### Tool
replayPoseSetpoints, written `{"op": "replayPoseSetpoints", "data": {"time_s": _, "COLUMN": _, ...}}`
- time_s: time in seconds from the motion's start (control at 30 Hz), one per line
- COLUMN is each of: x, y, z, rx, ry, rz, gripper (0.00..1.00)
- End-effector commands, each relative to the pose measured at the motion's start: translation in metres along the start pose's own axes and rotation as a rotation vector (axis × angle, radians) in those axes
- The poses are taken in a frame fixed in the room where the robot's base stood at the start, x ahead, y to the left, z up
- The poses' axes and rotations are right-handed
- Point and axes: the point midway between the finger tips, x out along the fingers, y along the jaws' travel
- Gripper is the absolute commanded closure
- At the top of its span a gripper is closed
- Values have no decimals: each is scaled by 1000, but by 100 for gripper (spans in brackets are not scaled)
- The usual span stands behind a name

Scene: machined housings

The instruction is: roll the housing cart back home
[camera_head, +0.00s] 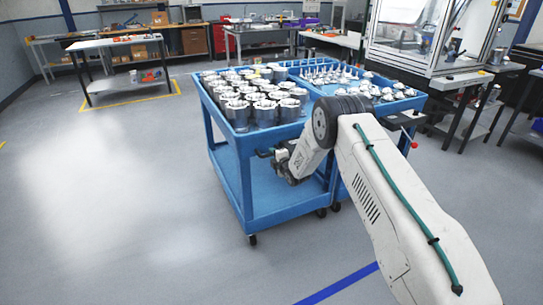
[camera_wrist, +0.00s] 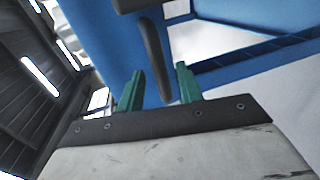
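The blue housing cart (camera_head: 275,205) stands in the middle of the head view, its top tray filled with several rows of grey cylindrical housings (camera_head: 264,105). My arm reaches to its near end, and the gripper there is mostly hidden by my wrist in the head view. In the wrist view my gripper (camera_wrist: 158,80) has its two green fingers apart. A black handle (camera_wrist: 153,50) on the blue cart hangs between and beyond them, with clear gaps on both sides. I cannot tell how deep it sits between the fingers.
A second blue cart (camera_head: 411,100) with small metal parts stands close against the right side, with a black handle and red knob. A machine enclosure (camera_head: 420,35) is behind it. A white table (camera_head: 112,42) stands back left. The floor at left is clear; a blue line (camera_head: 340,285) crosses the front.

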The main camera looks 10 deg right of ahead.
Motion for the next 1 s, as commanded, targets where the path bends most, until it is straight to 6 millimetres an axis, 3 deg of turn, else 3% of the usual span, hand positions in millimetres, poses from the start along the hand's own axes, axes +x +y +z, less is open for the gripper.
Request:
{"op": "replayPoseSetpoints", "data": {"time_s": 0.1, "x": -21, "y": 1, "z": 1, "rx": 0, "ry": -1, "rz": -1, "gripper": 64}}
{"op": "replayPoseSetpoints", "data": {"time_s": 0.3, "x": -45, "y": 0, "z": 0, "rx": 0, "ry": 0, "rz": 0, "gripper": 64}}
{"op": "replayPoseSetpoints", "data": {"time_s": 0.77, "x": -49, "y": -2, "z": 0, "rx": 29, "ry": -1, "rz": -7, "gripper": 64}}
{"op": "replayPoseSetpoints", "data": {"time_s": 0.87, "x": -51, "y": -20, "z": 3, "rx": 119, "ry": -21, "rz": -92, "gripper": 64}}
{"op": "replayPoseSetpoints", "data": {"time_s": 1.0, "x": -74, "y": -75, "z": 6, "rx": 291, "ry": -94, "rz": -310, "gripper": 64}}
